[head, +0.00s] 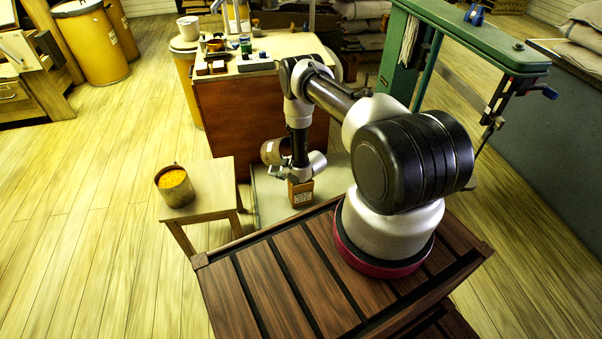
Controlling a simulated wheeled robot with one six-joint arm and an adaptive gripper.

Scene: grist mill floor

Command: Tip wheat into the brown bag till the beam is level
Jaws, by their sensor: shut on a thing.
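A metal pot (175,188) full of golden wheat stands upright on a small wooden stool at the left. My gripper (285,160) is at the low end of my arm, beyond the deck, and its fingers are mostly hidden by the wrist. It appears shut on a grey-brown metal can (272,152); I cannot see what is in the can. Just below the wrist is a small brown bag (300,193) with a pale printed face, over a pale grey platform (269,200). I cannot tell whether the can touches the bag. The beam cannot be made out.
The wooden stool (212,201) stands left of the platform. A brown cabinet (255,108) with small jars and blocks on top stands behind my arm. A green machine frame (470,38) rises at the right. Yellow drums (95,45) stand at the back left. The left floor is clear.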

